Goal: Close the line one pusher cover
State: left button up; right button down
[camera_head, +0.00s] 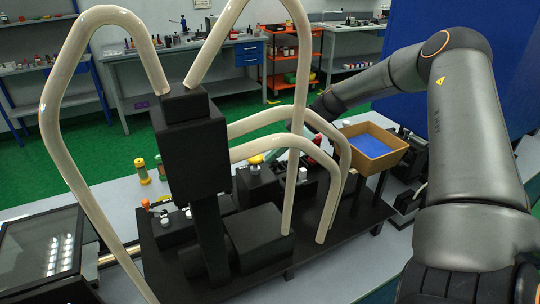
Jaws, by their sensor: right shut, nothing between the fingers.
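I cannot pick out the line one pusher cover with certainty. A black machine (262,238) with dark blocks and small fittings stands on the grey table, crossed by thick cream tubes (62,105). My right arm comes in from the right and bends down behind the tubes to the machine's far side. My right gripper (313,138) is there, small and partly hidden by a tube; it is shut and empty. I cannot tell whether it touches anything. My left gripper is not in view.
A dark-framed panel (38,254) with white round shapes lies at the left. A cardboard box (374,147) with a blue inside stands right of the tubes. The table front (340,268) is clear.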

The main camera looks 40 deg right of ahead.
jog(key=d, duration=0.2)
jog(key=s+d, duration=0.1)
jog(key=d, duration=0.1)
jog(key=shift+s+d, duration=0.15)
jog(key=shift+s, duration=0.05)
jog(key=shift+f, duration=0.1)
